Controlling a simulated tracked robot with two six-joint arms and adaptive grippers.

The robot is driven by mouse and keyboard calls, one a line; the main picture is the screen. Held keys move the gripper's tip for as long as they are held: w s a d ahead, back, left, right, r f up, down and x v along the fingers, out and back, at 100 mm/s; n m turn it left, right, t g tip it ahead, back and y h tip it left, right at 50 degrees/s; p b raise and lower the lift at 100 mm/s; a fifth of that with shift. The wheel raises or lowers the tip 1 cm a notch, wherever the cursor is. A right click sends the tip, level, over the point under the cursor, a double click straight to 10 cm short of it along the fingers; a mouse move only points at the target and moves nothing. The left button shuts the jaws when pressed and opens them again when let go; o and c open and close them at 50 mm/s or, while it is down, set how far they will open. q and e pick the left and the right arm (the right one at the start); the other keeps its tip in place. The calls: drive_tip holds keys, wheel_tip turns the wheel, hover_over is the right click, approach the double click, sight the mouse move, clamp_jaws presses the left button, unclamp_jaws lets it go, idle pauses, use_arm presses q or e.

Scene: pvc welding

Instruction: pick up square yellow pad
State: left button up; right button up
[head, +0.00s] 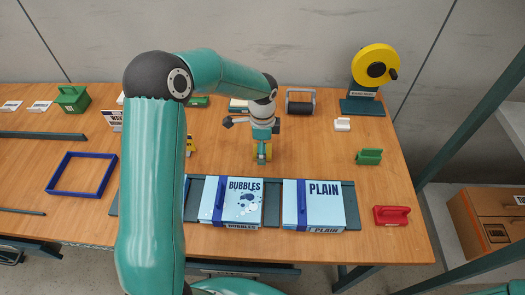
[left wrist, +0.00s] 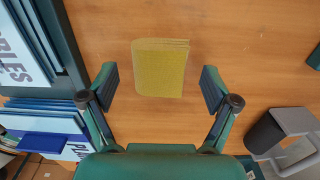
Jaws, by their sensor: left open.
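The square yellow pad (left wrist: 160,68) lies flat on the wooden table in the left wrist view. Several thin layers show at its top and right edges. In the head view a small yellow part of the pad (head: 263,157) shows below my left gripper (head: 262,148). In the left wrist view my left gripper (left wrist: 160,82) is open, with one finger on each side of the pad and bare wood between each finger and the pad. It points down over the pad and holds nothing. My right gripper is not in view.
Boxes marked BUBBLES (head: 236,205) and PLAIN (head: 312,207) sit on a dark tray (head: 352,205) at the front. A roller (head: 300,102) and a yellow reel (head: 376,65) stand behind. A green block (head: 369,157) and a red handled block (head: 391,215) are right.

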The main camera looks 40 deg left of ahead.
use_arm(q)
drive_tip(key=c, duration=1)
drive_tip(key=shift+o, duration=0.2)
drive_tip(key=shift+r, duration=0.1)
wheel_tip(320, 180, up, 20)
